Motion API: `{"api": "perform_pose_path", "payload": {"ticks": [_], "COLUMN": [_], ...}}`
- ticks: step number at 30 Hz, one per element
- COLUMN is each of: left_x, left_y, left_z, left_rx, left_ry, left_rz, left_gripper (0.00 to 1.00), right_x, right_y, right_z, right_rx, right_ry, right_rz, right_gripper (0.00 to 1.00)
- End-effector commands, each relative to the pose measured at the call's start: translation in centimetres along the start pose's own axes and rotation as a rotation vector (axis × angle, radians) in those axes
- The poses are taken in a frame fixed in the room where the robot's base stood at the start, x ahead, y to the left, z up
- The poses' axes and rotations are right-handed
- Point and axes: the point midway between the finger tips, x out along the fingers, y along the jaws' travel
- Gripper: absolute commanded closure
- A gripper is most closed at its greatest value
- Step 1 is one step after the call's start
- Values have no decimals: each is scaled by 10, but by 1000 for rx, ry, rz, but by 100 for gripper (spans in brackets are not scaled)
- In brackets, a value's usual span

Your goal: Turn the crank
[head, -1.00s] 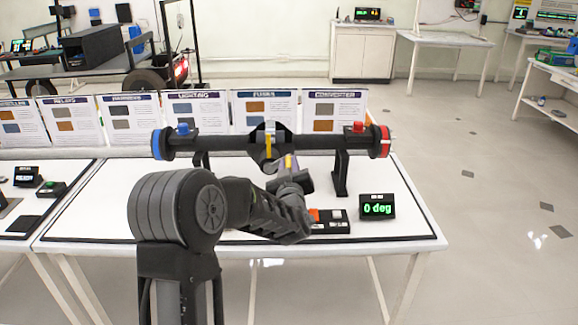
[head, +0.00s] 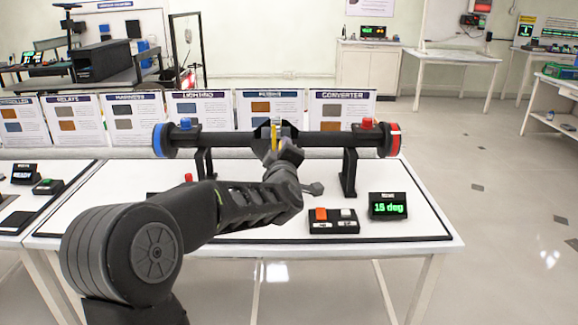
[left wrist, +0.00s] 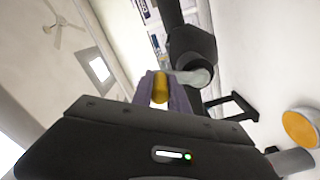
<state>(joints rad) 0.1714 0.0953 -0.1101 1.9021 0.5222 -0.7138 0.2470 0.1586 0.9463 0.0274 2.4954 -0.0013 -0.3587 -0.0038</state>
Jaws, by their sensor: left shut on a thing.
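The crank's handle is a yellow grip (head: 274,140) at the middle of a dark horizontal bar (head: 228,140) on two black stands, with a blue left end and a red right end. My left gripper (head: 284,152) reaches up to the handle from the front and hides part of the hub. In the left wrist view the fingers (left wrist: 161,94) are shut around the yellow handle (left wrist: 160,86), next to a pale crank arm (left wrist: 188,77) that joins a round black hub (left wrist: 190,50). A display (head: 388,206) reads 15 deg in green. My right gripper is not seen.
A black box (head: 333,226) with an orange and a white button stands left of the display. Printed cards (head: 272,104) line the table's back edge. My left arm crosses over the white tabletop (head: 260,246). A small READY display (head: 24,173) stands on the left table.

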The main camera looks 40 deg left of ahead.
Motion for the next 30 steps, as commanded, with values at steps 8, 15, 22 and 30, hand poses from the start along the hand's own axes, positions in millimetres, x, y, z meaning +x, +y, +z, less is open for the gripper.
{"api": "perform_pose_path", "payload": {"ticks": [8,15,22,30], "left_x": [0,0,0,0], "left_y": [-7,-8,-7,-7], "left_z": [-12,-18,-20,-20], "left_rx": [-201,-284,-303,-301], "left_ry": [4,3,4,4], "left_rz": [0,-1,-2,-2], "left_gripper": [100,100,100,78], "right_x": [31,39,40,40], "right_y": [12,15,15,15], "right_z": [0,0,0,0], "right_rx": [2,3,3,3], "right_ry": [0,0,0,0], "right_rz": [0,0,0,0], "right_gripper": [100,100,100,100]}}
